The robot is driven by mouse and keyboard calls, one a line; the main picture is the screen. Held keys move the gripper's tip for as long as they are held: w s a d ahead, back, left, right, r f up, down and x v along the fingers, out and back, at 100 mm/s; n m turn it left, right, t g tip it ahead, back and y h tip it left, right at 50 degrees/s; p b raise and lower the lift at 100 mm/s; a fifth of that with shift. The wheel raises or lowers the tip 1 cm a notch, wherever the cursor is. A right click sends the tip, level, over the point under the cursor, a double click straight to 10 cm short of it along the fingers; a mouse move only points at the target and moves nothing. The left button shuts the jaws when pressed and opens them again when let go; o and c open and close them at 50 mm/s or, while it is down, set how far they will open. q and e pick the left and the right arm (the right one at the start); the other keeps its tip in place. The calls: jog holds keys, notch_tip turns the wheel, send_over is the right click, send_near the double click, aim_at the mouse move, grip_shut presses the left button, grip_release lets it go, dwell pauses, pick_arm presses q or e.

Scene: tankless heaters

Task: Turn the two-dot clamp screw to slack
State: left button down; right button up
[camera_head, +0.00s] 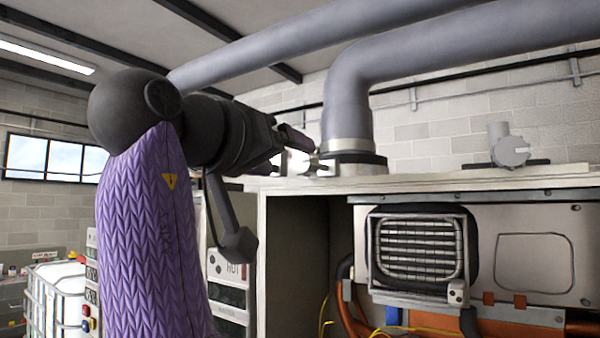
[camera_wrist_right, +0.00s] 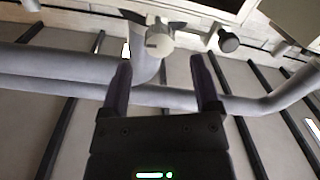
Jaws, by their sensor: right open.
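My right gripper (camera_head: 304,142) is in the head view, at the left of the upright grey duct, close to the collar (camera_head: 350,146) at its foot. In the right wrist view the gripper (camera_wrist_right: 160,70) is open, with two dark fingers apart and nothing between them. A pale round knob (camera_wrist_right: 158,42) with a slot-like mark shows just beyond the fingertips, beside the duct; it looks like a clamp screw, but I cannot make out dots on it. In the head view small pale metal parts (camera_head: 312,162) show by the fingertips, partly hidden by the gripper. My left gripper is out of view.
The large grey duct (camera_head: 346,100) rises from the cabinet top (camera_head: 430,182) and bends right. A short grey pipe stub with a round face (camera_head: 510,150) stands farther right. The open cabinet holds a grilled heater unit (camera_head: 418,248). A white caged tank (camera_head: 58,290) is lower left.

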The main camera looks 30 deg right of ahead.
aim_at(300, 165)
jog(key=v, duration=0.4)
jog(key=shift+s+a+r, duration=0.1)
jog(key=shift+a, duration=0.1)
jog(key=w+d+m+h+p, duration=0.1)
jog(key=d+m, duration=0.1)
jog(key=w+d+m+h+p, duration=0.1)
jog(key=d+m+h, duration=0.1)
jog(key=w+d+m+h+p, duration=0.1)
jog(key=d+m+p, duration=0.1)
jog(key=shift+d+f+m+h, duration=0.1)
jog(key=shift+f+m+h, duration=0.25)
jog(key=shift+m+h, duration=0.05)
jog(key=p+x, duration=0.1)
jog(key=x, duration=0.2)
jog(key=f+p+x, duration=0.1)
jog(key=x, duration=0.1)
jog(key=shift+d+p, duration=0.15)
jog(key=shift+p, duration=0.15)
grip_shut()
